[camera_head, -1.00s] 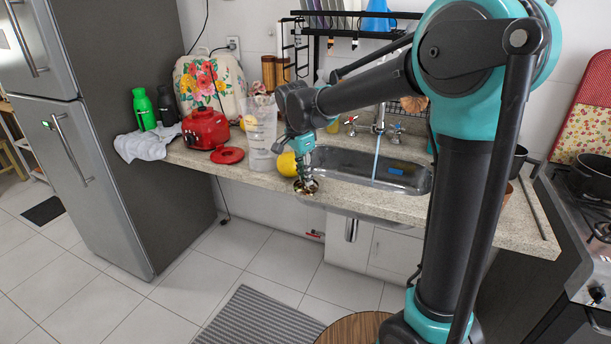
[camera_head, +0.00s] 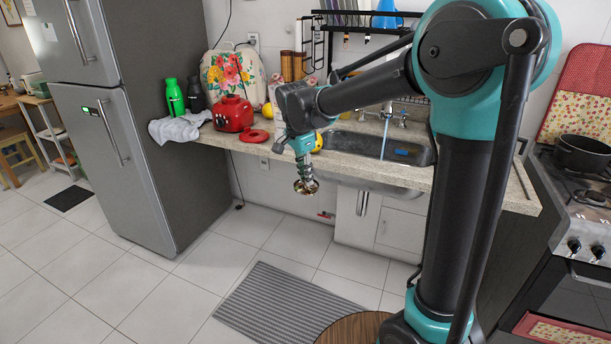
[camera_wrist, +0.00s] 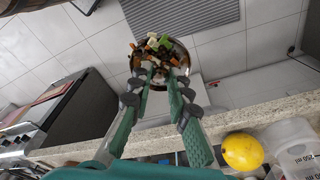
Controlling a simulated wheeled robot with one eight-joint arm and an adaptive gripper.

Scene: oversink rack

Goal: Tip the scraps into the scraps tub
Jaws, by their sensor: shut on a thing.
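A small shiny metal bowl (camera_head: 306,187) hangs in my gripper (camera_head: 304,176), out over the floor in front of the counter. In the wrist view my gripper (camera_wrist: 160,80) has both fingers at the bowl's near side. Scraps (camera_wrist: 157,48) of mixed colours, with green, white, orange and dark bits, lie in the bowl. The bowl looks about level. I cannot make out a scraps tub in either view.
The stone counter (camera_head: 400,169) with a sink runs behind the bowl. A yellow fruit (camera_wrist: 242,151) and a clear measuring jug (camera_wrist: 296,150) stand near its edge. A red appliance (camera_head: 232,113) is further left. A grey striped mat (camera_head: 285,302) lies on open tiled floor.

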